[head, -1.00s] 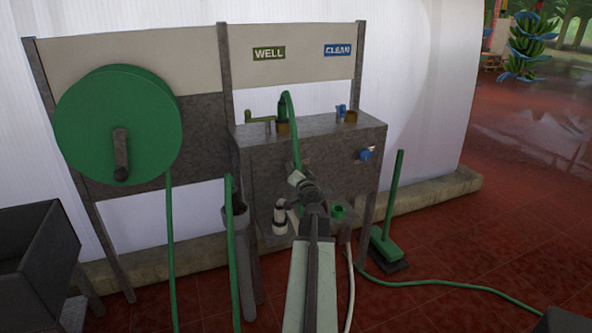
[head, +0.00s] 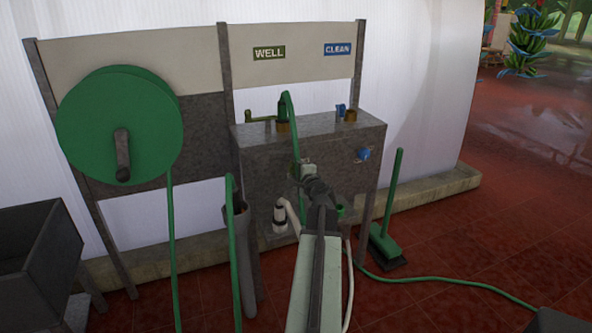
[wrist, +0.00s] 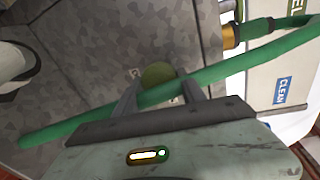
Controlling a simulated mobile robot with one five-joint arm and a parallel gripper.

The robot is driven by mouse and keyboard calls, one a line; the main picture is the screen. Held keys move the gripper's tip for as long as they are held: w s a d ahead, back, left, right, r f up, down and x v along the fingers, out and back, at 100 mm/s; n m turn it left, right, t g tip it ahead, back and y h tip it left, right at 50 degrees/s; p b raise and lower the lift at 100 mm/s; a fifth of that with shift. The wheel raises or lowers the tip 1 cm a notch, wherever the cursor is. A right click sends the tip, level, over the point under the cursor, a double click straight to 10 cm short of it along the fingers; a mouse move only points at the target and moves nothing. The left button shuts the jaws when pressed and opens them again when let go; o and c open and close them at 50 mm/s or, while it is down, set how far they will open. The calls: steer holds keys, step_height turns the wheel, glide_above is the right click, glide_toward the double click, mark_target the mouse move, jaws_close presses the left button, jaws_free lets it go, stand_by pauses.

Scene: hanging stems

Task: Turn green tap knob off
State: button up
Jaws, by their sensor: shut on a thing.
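The green tap knob (wrist: 157,74) is on the front of the grey metal box (head: 338,150). In the wrist view it sits between the two fingertips of my gripper (wrist: 158,86), and my gripper is shut on it. A green hose (wrist: 80,121) crosses right at the fingers and covers part of them and the knob's lower edge. In the head view my gripper (head: 304,170) is at the box front, and my arm and gripper hide the knob. The knob's turned angle cannot be told.
A blue knob (head: 363,154) is to the right on the box front. A green lever (head: 262,117) and a blue lever (head: 341,110) are on top. A green hose reel (head: 120,125) is at left, a green broom (head: 391,215) at right. Open red floor lies further right.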

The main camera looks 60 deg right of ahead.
steer(key=shift+m, duration=1)
steer(key=o, duration=1.4)
steer(key=shift+c, duration=0.2)
steer(key=shift+s, duration=0.1)
steer(key=p+v, duration=0.1)
steer(key=v, duration=0.6)
steer(key=shift+s, duration=0.3)
